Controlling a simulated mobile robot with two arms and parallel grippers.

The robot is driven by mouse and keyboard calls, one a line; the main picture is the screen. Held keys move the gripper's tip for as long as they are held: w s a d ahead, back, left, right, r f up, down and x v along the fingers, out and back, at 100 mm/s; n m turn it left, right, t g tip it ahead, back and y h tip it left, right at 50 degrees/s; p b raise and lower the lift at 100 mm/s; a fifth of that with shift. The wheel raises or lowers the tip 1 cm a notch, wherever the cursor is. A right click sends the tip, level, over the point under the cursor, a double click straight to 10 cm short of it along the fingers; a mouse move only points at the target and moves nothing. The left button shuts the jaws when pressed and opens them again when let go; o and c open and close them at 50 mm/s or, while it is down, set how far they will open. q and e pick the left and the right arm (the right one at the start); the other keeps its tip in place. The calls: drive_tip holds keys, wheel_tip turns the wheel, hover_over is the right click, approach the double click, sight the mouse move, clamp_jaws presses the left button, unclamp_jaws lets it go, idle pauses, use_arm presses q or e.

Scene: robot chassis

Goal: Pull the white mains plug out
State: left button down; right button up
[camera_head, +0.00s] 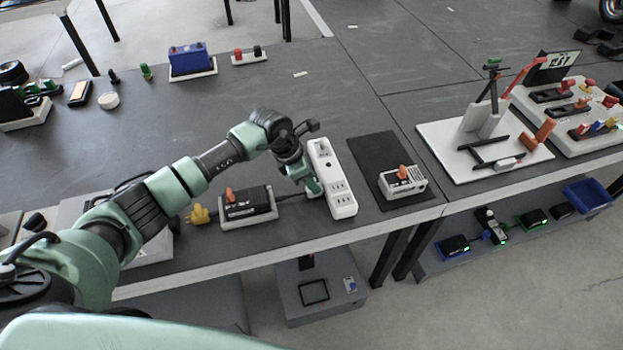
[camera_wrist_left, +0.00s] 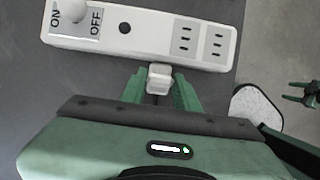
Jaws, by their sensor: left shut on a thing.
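The white power strip (camera_head: 331,180) lies on the dark tabletop near its front edge. My left gripper (camera_head: 314,187) is at the strip's near left side. Its green fingers are shut on a small white plug (camera_wrist_left: 160,77), which meets the strip's long edge. Whether its pins sit in the strip is hidden. A small dark green part at the right of the left wrist view looks like my right gripper (camera_wrist_left: 302,93); its jaws are unclear.
A black box with an orange switch (camera_head: 248,204) and a yellow plug (camera_head: 200,214) lie left of the strip. A white device on a black mat (camera_head: 388,165) stands to its right. A white board with a stand (camera_head: 485,150) is farther right. The table behind is mostly clear.

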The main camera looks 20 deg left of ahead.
use_arm(q)
drive_tip(key=shift+s+a, duration=0.5)
drive_tip(key=shift+a, duration=0.35)
drive_tip(key=shift+s+a, duration=0.5)
drive_tip(key=shift+a, duration=0.3)
drive_tip(key=c, duration=1.2)
unclamp_jaws()
drive_tip(key=shift+c, duration=0.2)
drive_tip(key=shift+o, duration=1)
drive_tip(key=shift+s+a, duration=0.1)
drive_tip(key=shift+s, duration=0.05)
drive_tip(key=b+v, duration=0.1)
drive_tip(key=v, duration=0.7)
drive_tip(key=shift+b, duration=0.35)
